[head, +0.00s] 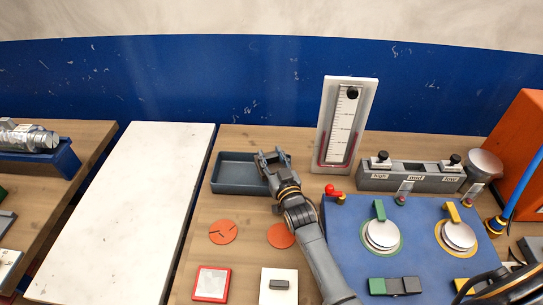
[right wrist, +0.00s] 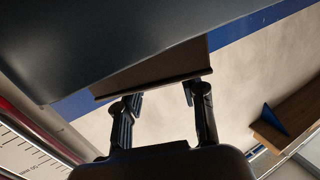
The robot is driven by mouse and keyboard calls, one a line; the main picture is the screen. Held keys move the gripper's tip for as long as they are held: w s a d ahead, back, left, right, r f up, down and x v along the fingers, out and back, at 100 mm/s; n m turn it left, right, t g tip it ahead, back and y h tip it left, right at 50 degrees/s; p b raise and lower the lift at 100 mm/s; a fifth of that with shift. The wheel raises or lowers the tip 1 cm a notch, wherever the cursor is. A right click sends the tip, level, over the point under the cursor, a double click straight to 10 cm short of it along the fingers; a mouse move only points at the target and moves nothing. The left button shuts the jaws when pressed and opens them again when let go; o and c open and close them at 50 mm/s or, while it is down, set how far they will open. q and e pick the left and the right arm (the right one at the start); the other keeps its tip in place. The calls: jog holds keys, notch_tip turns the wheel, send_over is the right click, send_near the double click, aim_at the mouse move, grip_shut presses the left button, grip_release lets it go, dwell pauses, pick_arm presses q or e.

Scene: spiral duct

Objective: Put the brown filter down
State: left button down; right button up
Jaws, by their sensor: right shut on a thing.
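My right gripper (head: 270,158) is over the right end of a dark grey tray (head: 226,188), its arm coming up from the bottom. In the right wrist view, its fingers (right wrist: 160,105) are shut on a thin brown piece, the brown filter (right wrist: 152,74). A large dark grey surface fills the top left of that view, close to the filter. I cannot tell whether the filter touches it. In the head view the filter is not clearly visible, hidden at the gripper. My left gripper is not in view.
A white gauge board (head: 333,140) and a grey block with labels (head: 408,178) stand right of the tray. A blue panel with dials (head: 345,222) lies in front of them. Two orange discs (head: 223,232) lie before the tray. A bare white board (head: 125,200) lies left.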

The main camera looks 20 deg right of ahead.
jog(key=o, duration=1.2)
jog(key=shift+f, duration=0.1)
jog(key=shift+o, duration=0.2)
jog(key=shift+r+p, duration=0.35)
jog(key=shift+r, duration=0.1)
jog(key=s+b, duration=0.2)
jog(key=s, duration=1)
